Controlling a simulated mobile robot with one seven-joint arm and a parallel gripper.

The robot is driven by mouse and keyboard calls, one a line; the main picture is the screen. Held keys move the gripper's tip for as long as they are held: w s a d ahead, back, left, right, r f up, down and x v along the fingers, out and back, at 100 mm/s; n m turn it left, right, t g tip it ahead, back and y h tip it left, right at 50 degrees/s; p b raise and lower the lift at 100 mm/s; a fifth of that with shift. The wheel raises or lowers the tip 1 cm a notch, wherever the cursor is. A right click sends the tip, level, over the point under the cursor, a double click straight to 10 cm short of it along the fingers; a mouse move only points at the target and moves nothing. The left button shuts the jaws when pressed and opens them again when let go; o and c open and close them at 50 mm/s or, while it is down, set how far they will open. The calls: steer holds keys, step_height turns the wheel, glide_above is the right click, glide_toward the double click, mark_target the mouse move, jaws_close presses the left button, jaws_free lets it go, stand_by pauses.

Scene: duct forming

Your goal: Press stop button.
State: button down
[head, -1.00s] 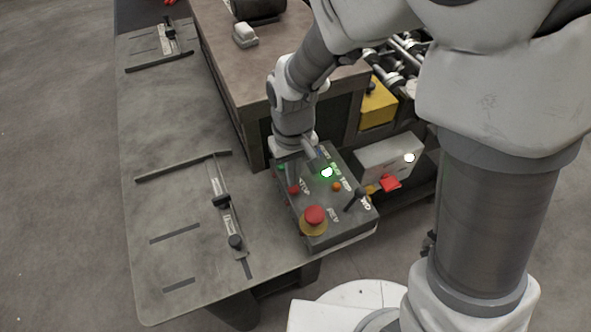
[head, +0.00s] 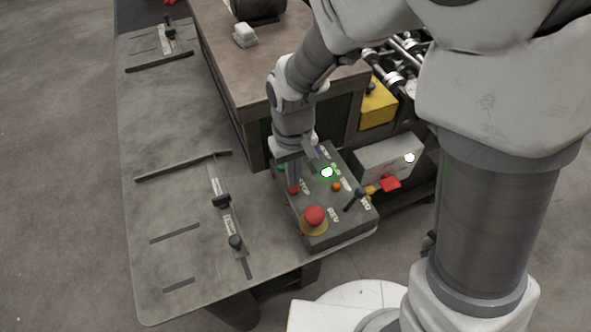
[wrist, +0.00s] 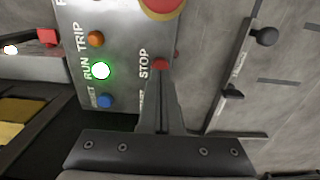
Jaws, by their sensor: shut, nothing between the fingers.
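The control box (head: 343,220) stands on the metal table's right corner. Its small red stop button (head: 293,190) is beside the STOP label. In the wrist view the stop button (wrist: 161,64) shows right at the tips of my shut gripper (wrist: 160,75). I cannot tell whether the fingertips press it or only touch it. In the head view my gripper (head: 292,182) points down over the box's left edge. The RUN light (head: 326,172) glows green. An orange trip light (wrist: 95,39) and a blue reset button (wrist: 104,101) are beside it.
A large red mushroom button (head: 314,215) on a yellow collar is at the front of the box. A black lever (head: 354,200) stands at its right side. A grey box with a red part (head: 390,183) is to the right. The table's left part is mostly free.

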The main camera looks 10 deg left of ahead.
steer(key=shift+f+b, duration=0.8)
steer(key=shift+f, duration=0.25)
steer(key=shift+r, duration=0.1)
step_height(320, 180, up, 7)
steer(key=p, duration=0.5)
stand_by(0.4)
stand_by(0.6)
steer(key=d+r+m+t, duration=0.2)
steer(key=d+r+m, duration=0.1)
steer(key=d+r, duration=0.8)
steer(key=s+d+r+m+t, duration=0.3)
steer(key=s+d+r, duration=0.5)
steer(key=d, duration=0.1)
steer(key=shift+r+t, duration=0.25)
steer(key=shift+t, duration=0.05)
